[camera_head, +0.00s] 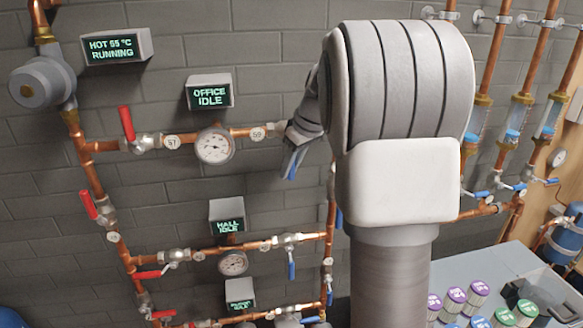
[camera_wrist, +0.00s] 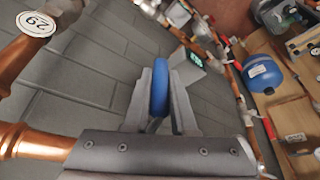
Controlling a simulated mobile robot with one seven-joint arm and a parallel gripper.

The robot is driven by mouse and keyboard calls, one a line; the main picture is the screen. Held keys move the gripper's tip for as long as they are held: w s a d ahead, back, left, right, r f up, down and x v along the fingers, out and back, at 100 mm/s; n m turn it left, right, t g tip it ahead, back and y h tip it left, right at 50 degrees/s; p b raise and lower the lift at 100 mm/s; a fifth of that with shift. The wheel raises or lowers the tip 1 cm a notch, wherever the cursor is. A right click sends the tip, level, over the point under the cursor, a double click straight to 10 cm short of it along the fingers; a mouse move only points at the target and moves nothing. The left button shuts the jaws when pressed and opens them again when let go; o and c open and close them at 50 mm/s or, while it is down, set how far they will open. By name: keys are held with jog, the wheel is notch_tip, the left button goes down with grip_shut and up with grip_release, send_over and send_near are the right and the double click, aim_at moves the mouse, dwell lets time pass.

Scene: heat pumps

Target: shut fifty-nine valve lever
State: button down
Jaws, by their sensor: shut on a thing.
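The tag 59 (camera_head: 258,133) sits on the horizontal copper pipe to the right of the round gauge, under the OFFICE IDLE display. Just right of it, my gripper (camera_head: 294,160) is at the valve and largely covers the valve body. The blue valve lever (camera_head: 291,163) points downward, across the pipe, between the fingers. In the wrist view, the blue lever (camera_wrist: 160,88) stands between the two grey fingers of my gripper (camera_wrist: 160,95), which is shut on it. A round white tag (camera_wrist: 36,24) shows on a pipe at upper left there.
A red lever (camera_head: 127,123) stands up at valve 57, left of the gauge (camera_head: 214,145). A lower pipe carries another blue lever (camera_head: 291,270) below the HALL IDLE display (camera_head: 227,215). Several coloured-lidded cans stand on the grey table (camera_head: 490,265) at lower right.

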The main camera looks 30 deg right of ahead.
jog(key=shift+a, duration=0.1)
jog(key=c, duration=0.8)
grip_release()
jog(key=shift+o, duration=0.2)
jog(key=shift+r, duration=0.1)
jog(key=v, duration=1.7)
jog(key=shift+s, duration=0.15)
